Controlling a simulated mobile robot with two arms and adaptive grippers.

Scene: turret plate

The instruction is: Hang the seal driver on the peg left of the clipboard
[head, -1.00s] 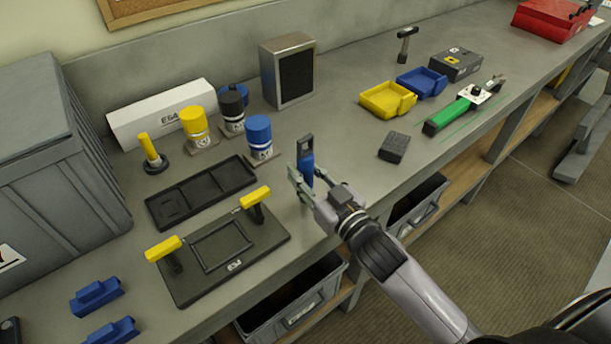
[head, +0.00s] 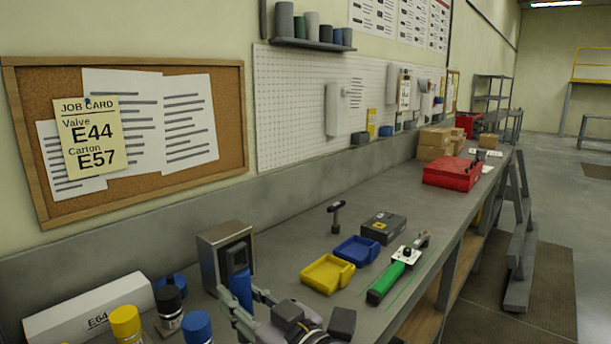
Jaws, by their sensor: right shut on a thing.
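The seal driver, a tool with a blue handle (head: 240,284) and a dark block-like head, stands upright in my right gripper (head: 246,303) at the bottom of the head view. The gripper is shut on the handle, its fingers on either side. What looks like the clipboard (head: 404,94) hangs small and far along the white pegboard (head: 290,110). The peg left of it is too small to make out. My left gripper is not in view.
A steel box (head: 209,262) stands just behind the held tool. Yellow (head: 327,275) and blue (head: 357,250) bins, a hammer (head: 336,216), a dark box (head: 383,227) and a green-handled tool (head: 392,277) lie to the right. A red case (head: 453,173) stands farther along the bench.

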